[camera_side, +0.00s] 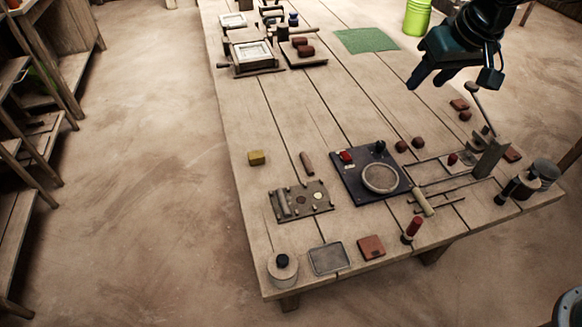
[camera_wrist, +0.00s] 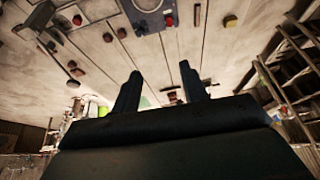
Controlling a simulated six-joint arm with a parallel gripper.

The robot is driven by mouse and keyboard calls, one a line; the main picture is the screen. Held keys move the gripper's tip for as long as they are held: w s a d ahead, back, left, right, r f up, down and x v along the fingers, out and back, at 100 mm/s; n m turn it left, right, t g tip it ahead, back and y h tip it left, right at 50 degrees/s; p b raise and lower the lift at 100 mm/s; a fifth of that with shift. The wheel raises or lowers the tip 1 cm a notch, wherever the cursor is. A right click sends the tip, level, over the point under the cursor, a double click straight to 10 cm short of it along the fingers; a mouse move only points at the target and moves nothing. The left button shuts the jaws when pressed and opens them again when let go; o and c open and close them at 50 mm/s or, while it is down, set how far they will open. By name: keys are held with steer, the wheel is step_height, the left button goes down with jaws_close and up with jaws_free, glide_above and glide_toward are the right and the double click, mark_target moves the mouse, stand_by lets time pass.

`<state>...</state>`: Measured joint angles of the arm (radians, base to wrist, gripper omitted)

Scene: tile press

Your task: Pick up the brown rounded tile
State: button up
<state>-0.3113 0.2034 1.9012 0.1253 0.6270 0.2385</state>
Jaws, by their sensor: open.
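Several small reddish-brown pieces lie on the wooden table, and I cannot tell for sure which is the brown rounded tile. Two rounded brown pieces (camera_side: 409,145) sit side by side right of the dark blue plate. Two more brown pieces (camera_side: 462,110) lie farther right, below my gripper in the picture. A flat, square brown tile (camera_side: 371,246) lies near the front edge. My gripper (camera_side: 425,84) is open and empty, above the right side of the table. Its two dark fingers stand apart in the wrist view (camera_wrist: 160,74), where brown pieces (camera_wrist: 77,71) show at the left.
The dark blue plate (camera_side: 352,187) carries a round disc and knobs. Metal rods and an upright block (camera_side: 490,158) stand at the right. A press (camera_side: 254,57) and a tray with brown pieces are at the back. The table's middle is clear.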

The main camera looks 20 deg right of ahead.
steer(key=w+a+f, duration=0.5)
steer(key=a+f, duration=0.2)
steer(key=f, duration=0.3)
steer(key=w+a+f, duration=0.5)
steer(key=a+f, duration=0.3)
steer(key=f, duration=0.3)
steer(key=shift+f, duration=0.3)
steer(key=shift+a, duration=0.1)
glide_toward(309, 166)
steer(key=x, duration=0.2)
steer(key=shift+w+f, duration=0.2)
steer(key=shift+f, duration=0.15)
steer(key=shift+w+f, duration=0.1)
steer(key=shift+f, duration=0.05)
steer(key=shift+x, duration=2.6)
steer(key=shift+c, duration=0.4)
